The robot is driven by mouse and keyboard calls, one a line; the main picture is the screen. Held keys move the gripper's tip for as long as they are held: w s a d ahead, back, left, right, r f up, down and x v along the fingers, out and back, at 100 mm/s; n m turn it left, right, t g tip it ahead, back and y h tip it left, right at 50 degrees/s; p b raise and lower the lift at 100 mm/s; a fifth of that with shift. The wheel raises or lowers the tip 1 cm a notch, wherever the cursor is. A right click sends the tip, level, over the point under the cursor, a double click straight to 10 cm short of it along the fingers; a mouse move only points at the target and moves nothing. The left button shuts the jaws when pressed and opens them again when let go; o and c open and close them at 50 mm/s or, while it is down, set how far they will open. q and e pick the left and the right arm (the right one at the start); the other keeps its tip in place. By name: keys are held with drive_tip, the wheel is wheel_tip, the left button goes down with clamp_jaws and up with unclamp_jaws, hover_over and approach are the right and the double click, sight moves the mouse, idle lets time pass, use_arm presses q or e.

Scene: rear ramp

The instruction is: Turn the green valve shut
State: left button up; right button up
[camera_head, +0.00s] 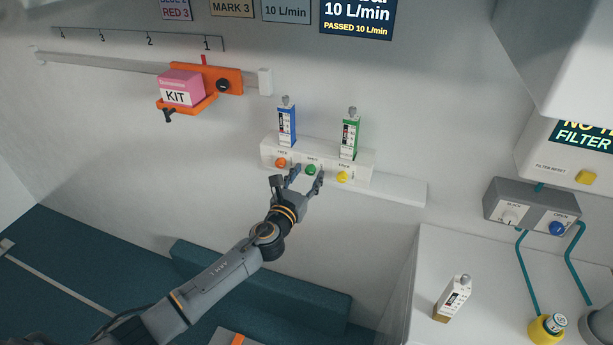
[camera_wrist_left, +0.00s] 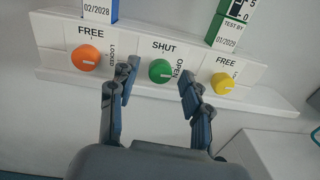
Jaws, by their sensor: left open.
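The green valve (camera_head: 311,170) is a round knob on the white wall panel, between an orange knob and a yellow knob. In the left wrist view the green valve (camera_wrist_left: 160,70) has a pale pointer mark, and the words SHUT above it and OPEN to its right. My left gripper (camera_head: 306,180) is open in front of the panel. In the left wrist view my left gripper (camera_wrist_left: 157,80) has its two fingers either side of the green valve, apart from it as far as I can see. My right gripper is not in view.
The orange knob (camera_wrist_left: 86,58) and yellow knob (camera_wrist_left: 222,83) sit close on either side. A blue flowmeter (camera_head: 287,125) and a green flowmeter (camera_head: 350,137) stand above the panel. A pink kit box (camera_head: 181,88) hangs on a rail at left. A grey control box (camera_head: 531,207) is at right.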

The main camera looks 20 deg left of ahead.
use_arm(q)
clamp_jaws()
drive_tip(key=shift+n, duration=0.3)
drive_tip(key=n+b, duration=0.1)
drive_tip(key=n, duration=0.2)
drive_tip(key=shift+f+b, duration=0.15)
drive_tip(key=shift+b, duration=0.15)
drive_tip(key=n+b, duration=0.1)
drive_tip(key=n, duration=0.3)
drive_tip(key=shift+n, duration=0.3)
drive_tip(key=n+b, duration=0.1)
drive_tip(key=n, duration=0.3)
drive_tip(key=shift+n+b, duration=0.3)
drive_tip(key=shift+b, duration=0.05)
drive_tip(key=shift+n+y+b, duration=0.3)
drive_tip(key=shift+n+b, duration=0.05)
drive_tip(key=shift+n, duration=1.55)
